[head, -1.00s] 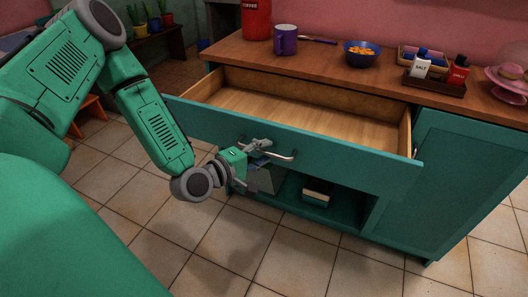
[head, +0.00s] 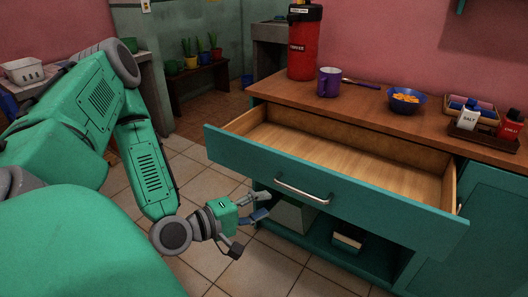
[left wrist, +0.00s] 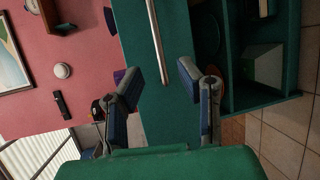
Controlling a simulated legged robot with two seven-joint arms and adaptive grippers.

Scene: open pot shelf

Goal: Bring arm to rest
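My left gripper (head: 250,222) is open and empty in front of the teal drawer front (head: 390,212), to the left of and below its silver handle (head: 303,190), apart from it. The drawer is pulled out and its wooden inside (head: 345,158) looks empty. In the left wrist view my left gripper (left wrist: 158,82) has its two fingers spread wide. The handle (left wrist: 157,40) shows beyond them as a bar and is not gripped. My left arm (head: 145,160) is bent down from the upper left. My right gripper is not in view.
The wooden counter (head: 365,108) holds a red dispenser (head: 304,45), a purple mug (head: 329,82), a blue bowl (head: 406,101) and a tray of shakers (head: 475,125). An open shelf with boxes lies below the drawer. Tiled floor (head: 275,268) is clear in front.

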